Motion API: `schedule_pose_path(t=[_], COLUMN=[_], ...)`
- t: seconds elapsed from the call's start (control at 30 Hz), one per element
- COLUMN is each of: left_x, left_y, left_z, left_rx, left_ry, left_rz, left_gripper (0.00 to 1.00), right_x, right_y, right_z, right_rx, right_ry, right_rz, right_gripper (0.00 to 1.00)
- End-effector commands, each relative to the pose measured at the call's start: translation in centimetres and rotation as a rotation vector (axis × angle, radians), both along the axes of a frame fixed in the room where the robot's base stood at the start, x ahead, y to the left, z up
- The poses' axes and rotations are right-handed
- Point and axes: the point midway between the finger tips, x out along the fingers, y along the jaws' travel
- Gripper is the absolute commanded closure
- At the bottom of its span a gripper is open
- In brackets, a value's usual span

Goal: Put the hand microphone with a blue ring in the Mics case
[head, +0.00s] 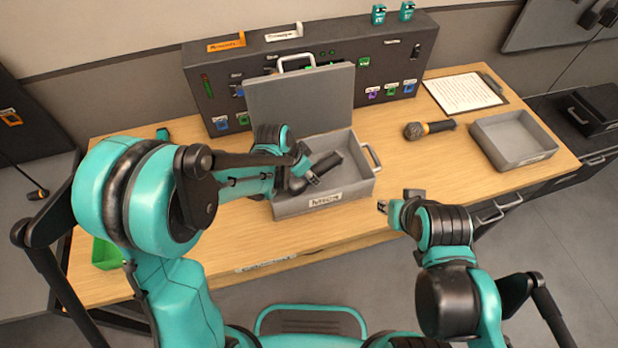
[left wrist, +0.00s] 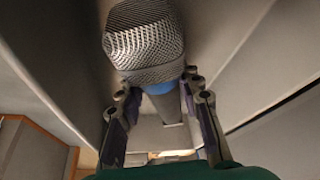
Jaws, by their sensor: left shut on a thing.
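The Mics case (head: 325,200) is a grey box on the table with its lid raised at the back and a "Mics" label on its front. My left gripper (head: 308,172) is down inside the case. A dark hand microphone (head: 326,163) lies tilted at that gripper, inside the case walls. The left wrist view shows its silver mesh head (left wrist: 145,40) and blue ring (left wrist: 160,87), with the fingers of my left gripper (left wrist: 160,120) shut on it. Whether it touches the case floor is unclear. My right gripper (head: 398,201) is open and empty, right of the case.
Another microphone with an orange ring (head: 430,128) lies on the table at the right. An empty grey tray (head: 513,158) and a clipboard (head: 464,93) are near it. A dark fader panel (head: 400,55) stands behind the case.

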Motion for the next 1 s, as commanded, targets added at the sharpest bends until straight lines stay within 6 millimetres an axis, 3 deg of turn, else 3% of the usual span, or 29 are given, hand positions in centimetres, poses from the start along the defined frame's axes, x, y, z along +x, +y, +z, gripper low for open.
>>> schedule_pose_path(t=[0.07,0.4,0.43,0.5,0.83,1.0], left_x=[0.0,0.0,0.0,0.0,0.0,-0.4], left_y=[0.0,0.0,0.0,0.0,0.0,0.5], left_z=[-1.0,-1.2,-1.3,-1.2,-1.0,0.9], left_rx=[-0.001,0.000,0.000,0.000,0.000,-0.001], left_ry=[-0.001,0.000,0.000,0.000,0.000,0.001], left_rz=[0.000,0.000,0.000,0.000,0.000,0.002], left_gripper=[1.00,1.00,0.62,0.44,0.44,0.44], right_x=[0.0,0.0,0.0,0.0,0.0,0.0], right_y=[0.0,0.0,0.0,0.0,0.0,0.0], right_z=[-0.6,-0.8,-0.8,-0.7,-0.5,0.5], right_rx=[0.000,0.000,0.000,0.000,0.000,0.000], right_ry=[0.000,0.000,0.000,0.000,0.000,0.000], right_rz=[0.000,0.000,0.000,0.000,0.000,0.000], right_gripper=[0.68,0.68,0.68,0.68,0.68,0.68])
